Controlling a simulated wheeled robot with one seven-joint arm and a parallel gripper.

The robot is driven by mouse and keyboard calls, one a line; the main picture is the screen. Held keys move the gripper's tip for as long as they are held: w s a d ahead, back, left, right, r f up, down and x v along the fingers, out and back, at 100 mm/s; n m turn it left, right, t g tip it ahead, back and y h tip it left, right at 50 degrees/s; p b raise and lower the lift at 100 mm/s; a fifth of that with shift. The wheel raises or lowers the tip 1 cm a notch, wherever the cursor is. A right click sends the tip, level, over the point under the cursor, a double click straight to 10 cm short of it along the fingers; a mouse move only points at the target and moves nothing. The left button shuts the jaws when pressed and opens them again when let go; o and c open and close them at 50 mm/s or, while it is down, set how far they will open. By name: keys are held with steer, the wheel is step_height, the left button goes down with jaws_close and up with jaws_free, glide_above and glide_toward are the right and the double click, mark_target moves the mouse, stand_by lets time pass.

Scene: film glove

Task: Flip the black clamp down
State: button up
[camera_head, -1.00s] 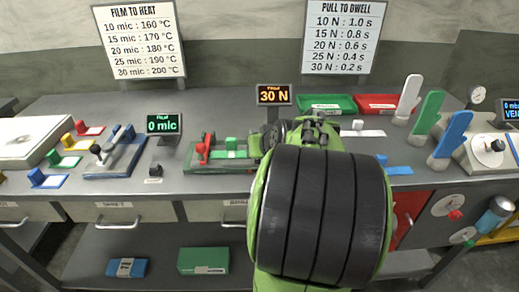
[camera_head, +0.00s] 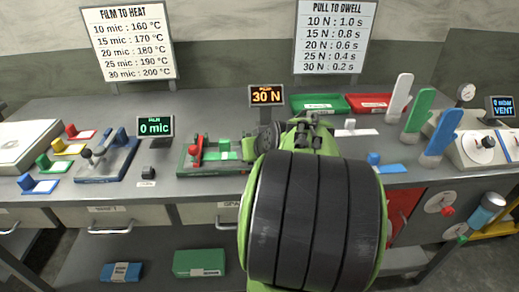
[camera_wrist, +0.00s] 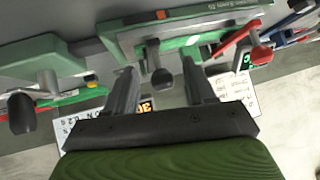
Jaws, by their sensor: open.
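The black clamp (camera_wrist: 154,52) shows in the wrist view as a short grey lever with a dark knob, standing out from a green fixture (camera_wrist: 190,40). In the head view the fixture's green base (camera_head: 222,168) is in sight, but I cannot make out the black clamp there, behind or beside my arm. My gripper (camera_wrist: 158,72) is open, with one finger on each side of the dark knob; I cannot tell whether either touches it.
A larger grey-green arm with a dark knob (camera_wrist: 22,112) is at the wrist view's left. On the bench are a 30 N display (camera_head: 267,96), a 0 mic display (camera_head: 154,127), a blue fixture (camera_head: 108,160), and green (camera_head: 318,104) and red (camera_head: 368,103) trays.

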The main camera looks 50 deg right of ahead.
steer(key=p+v, duration=0.4)
steer(key=v, duration=1.1)
